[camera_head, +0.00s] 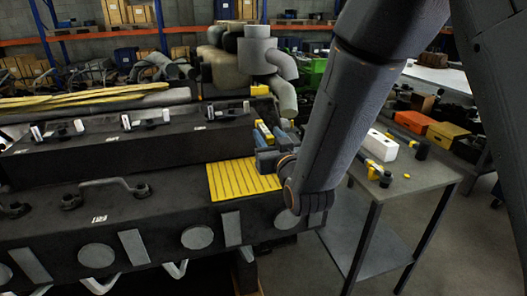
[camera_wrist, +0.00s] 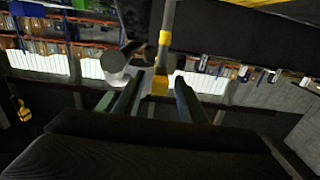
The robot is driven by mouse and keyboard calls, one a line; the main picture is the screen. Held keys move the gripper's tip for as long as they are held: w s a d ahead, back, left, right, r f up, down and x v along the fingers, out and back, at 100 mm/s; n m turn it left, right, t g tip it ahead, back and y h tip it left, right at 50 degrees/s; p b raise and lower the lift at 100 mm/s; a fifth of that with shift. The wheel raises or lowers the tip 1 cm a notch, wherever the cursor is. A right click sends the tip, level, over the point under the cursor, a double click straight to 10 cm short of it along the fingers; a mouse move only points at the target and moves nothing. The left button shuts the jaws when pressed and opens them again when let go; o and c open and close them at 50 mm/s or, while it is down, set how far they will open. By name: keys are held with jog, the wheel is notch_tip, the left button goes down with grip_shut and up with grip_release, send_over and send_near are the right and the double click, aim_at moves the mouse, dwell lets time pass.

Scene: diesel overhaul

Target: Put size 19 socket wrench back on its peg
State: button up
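My gripper (camera_wrist: 160,80) points past the right end of the dark engine block, close to the yellow ribbed mat (camera_head: 243,179). In the wrist view a grey tool shaft with yellow bands (camera_wrist: 164,38) runs upward from between the two fingers. Its lower yellow part lies between the fingertips; I cannot tell whether they press on it. In the head view, yellow parts show among the bluish fingers. Another yellow-banded wrench with a dark socket (camera_head: 385,179) is on the grey table (camera_head: 425,181) beside a white block (camera_head: 380,145). No size marking is readable.
The engine block (camera_head: 150,215) fills the left and carries brackets. Grey pipes (camera_head: 268,55) stand behind my gripper. Orange (camera_head: 411,122) and yellow (camera_head: 449,136) boxes sit on a bench at the right. My arm hides part of the table. Open floor lies right of the table.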

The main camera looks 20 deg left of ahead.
aim_at(264, 128)
jog(key=shift+p+x, duration=1)
jog(key=shift+x, duration=1.25)
jog(key=shift+c, duration=0.5)
grip_shut()
